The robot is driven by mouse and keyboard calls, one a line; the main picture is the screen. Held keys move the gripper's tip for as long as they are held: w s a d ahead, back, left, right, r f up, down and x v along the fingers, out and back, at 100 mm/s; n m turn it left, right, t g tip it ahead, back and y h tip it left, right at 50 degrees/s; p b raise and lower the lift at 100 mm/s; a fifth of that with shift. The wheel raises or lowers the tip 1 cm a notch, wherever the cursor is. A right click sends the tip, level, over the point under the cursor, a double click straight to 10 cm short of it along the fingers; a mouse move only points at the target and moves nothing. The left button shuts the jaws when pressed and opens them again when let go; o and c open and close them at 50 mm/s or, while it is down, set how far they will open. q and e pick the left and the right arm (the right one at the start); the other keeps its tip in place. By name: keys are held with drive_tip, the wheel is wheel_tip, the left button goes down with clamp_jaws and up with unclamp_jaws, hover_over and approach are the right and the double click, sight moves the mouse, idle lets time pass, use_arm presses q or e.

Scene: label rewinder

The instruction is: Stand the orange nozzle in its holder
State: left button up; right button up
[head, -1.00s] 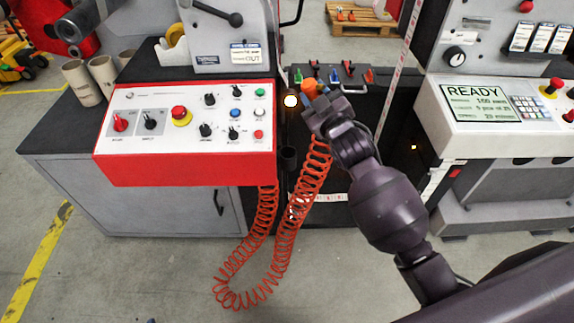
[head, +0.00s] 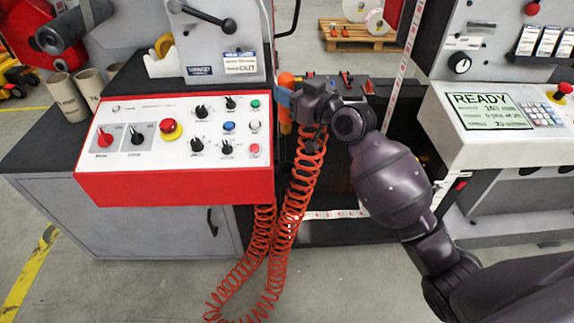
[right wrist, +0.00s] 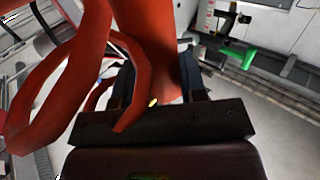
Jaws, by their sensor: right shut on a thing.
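My right gripper (head: 285,99) reaches in from the right beside the red-edged control panel. It is shut on the orange nozzle (head: 287,80), which stands roughly upright, with its top above the fingers and its lower part below them. The coiled orange hose (head: 303,180) hangs under the gripper and loops down toward the floor. In the right wrist view the nozzle (right wrist: 152,40) sits between the fingers (right wrist: 160,95), with hose coils at the left. I cannot make out the holder; the gripper, nozzle and hose cover that area. My left gripper is not in view.
The control panel (head: 185,140) with knobs and a red stop button is close left of the nozzle. A dark bench (head: 362,88) with small tools lies behind my arm. A white console (head: 495,120) reading READY stands at the right. Cardboard tubes (head: 68,98) stand far left.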

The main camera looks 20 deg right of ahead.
wheel_tip(320, 180, down, 12)
drive_tip(key=b, duration=0.3)
drive_tip(key=shift+r, duration=0.1)
wheel_tip(320, 180, down, 7)
drive_tip(key=b, duration=0.3)
drive_tip(key=o, duration=0.7)
drive_tip(key=shift+r, duration=0.1)
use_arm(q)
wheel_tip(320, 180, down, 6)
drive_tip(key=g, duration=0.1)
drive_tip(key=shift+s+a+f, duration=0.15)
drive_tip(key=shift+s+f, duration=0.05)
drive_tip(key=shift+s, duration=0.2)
use_arm(e)
drive_tip(key=shift+o, duration=0.2)
